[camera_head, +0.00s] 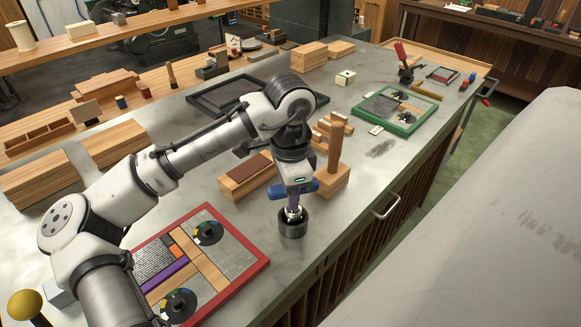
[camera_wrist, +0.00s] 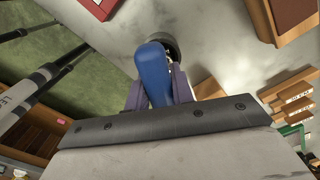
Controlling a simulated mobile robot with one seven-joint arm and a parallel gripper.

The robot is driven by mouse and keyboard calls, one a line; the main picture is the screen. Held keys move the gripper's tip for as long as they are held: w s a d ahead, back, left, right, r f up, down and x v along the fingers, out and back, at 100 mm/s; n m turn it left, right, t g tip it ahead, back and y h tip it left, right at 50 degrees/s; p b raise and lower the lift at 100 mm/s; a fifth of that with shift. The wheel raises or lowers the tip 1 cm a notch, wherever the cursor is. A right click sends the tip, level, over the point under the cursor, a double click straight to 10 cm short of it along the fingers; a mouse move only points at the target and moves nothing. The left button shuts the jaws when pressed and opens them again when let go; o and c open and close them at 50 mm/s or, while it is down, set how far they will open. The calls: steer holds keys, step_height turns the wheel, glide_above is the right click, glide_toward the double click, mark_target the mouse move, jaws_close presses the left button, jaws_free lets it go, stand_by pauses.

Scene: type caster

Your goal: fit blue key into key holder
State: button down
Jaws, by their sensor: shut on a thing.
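The blue key (camera_head: 277,192) is in my gripper (camera_head: 293,200). In the wrist view, its rounded blue handle (camera_wrist: 153,70) lies between the two purple-grey fingers of my gripper (camera_wrist: 158,88). A dark, round, cup-like holder (camera_head: 292,228) stands on the bench directly below the gripper. A short silvery shaft shows between the fingers and the holder's top, and its lower end reaches the holder's mouth. How deep it sits cannot be told. The holder's rim (camera_wrist: 160,41) is partly hidden behind the handle in the wrist view.
A red-framed board (camera_head: 252,272) with coloured pieces lies at the front left. Wooden blocks with an upright post (camera_head: 335,150) stand close behind the holder. A green-framed board (camera_head: 395,112) lies farther right. Bare grey bench surrounds the holder's right side.

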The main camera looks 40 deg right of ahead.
steer(key=shift+f+b, duration=0.5)
steer(key=shift+f, duration=0.5)
steer(key=c, duration=1.1)
jaws_free()
step_height(320, 180, up, 14)
steer(key=shift+f+b, duration=0.1)
steer(key=shift+b, duration=0.4)
